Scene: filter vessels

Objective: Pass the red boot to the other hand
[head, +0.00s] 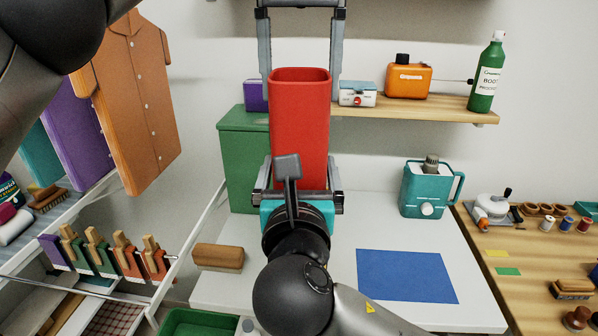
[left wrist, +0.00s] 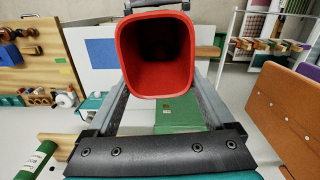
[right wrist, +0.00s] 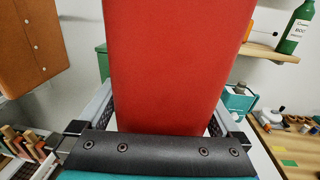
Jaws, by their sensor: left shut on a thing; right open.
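The red boot (head: 300,125) is a tall, open-topped red sleeve held upright in the middle of the head view. My left gripper (head: 301,78) reaches down from above and is shut on it near its rim, one finger on each side. The left wrist view looks into its hollow mouth (left wrist: 157,55). My right gripper (head: 299,192) is at its lower end, open, with a finger on either side. In the right wrist view the boot (right wrist: 175,65) stands between these fingers, with small gaps showing. The right gripper's contact with the boot cannot be told.
A green bin (head: 240,165) stands behind left. A teal jug (head: 428,188) and a blue mat (head: 406,276) are on the white table, with a wooden block (head: 218,257) at left. A shelf (head: 450,104) with bottles is behind. An orange shirt-shaped panel (head: 135,100) hangs at left.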

